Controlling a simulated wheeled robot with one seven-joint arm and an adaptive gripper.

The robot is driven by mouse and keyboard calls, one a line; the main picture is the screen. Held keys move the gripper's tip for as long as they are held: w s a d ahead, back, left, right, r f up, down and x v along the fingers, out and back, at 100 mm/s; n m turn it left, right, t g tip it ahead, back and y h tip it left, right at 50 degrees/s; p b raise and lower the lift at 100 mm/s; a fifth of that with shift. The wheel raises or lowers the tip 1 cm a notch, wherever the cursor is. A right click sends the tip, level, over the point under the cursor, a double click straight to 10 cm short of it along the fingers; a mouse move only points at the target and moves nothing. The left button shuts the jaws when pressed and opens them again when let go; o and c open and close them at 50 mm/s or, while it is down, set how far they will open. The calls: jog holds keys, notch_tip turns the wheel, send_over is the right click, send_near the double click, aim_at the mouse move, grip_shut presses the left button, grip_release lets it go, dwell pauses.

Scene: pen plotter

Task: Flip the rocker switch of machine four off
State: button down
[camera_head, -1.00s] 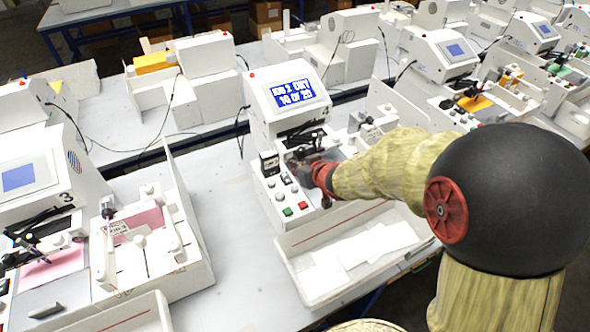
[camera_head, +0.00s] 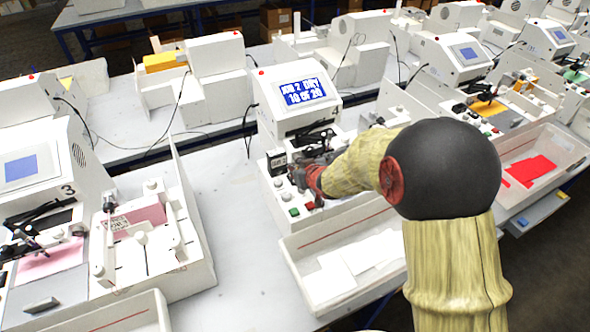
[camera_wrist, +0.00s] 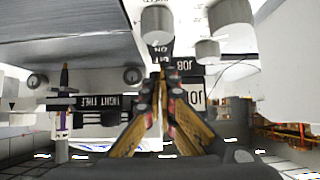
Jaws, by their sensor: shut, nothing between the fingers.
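My gripper (camera_head: 302,173) is over this panel, partly hidden by my arm. In the wrist view my gripper (camera_wrist: 158,78) is shut and empty, its tips close to a black ON/OFF label (camera_wrist: 158,50). I cannot make out the rocker switch or its position; the fingers may cover it.
A white tray with paper (camera_head: 300,275) lies in front of the machine. Machine 3 (camera_head: 40,170) stands to the left, with clear bench (camera_head: 225,205) between.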

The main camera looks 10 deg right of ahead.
jog(key=shift+w+r+g+p, duration=0.15)
jog(key=shift+g+p, duration=0.15)
jog(key=shift+p, duration=1)
jog(key=p, duration=0.3)
jog(key=shift+w+f+g, duration=0.15)
jog(key=shift+f+g, duration=0.05)
jog(key=shift+g, duration=0.2)
jog(key=shift+f, duration=0.35)
jog(key=shift+s+d+f, duration=0.1)
jog(key=shift+s+f, duration=0.1)
jog(key=shift+s, duration=0.7)
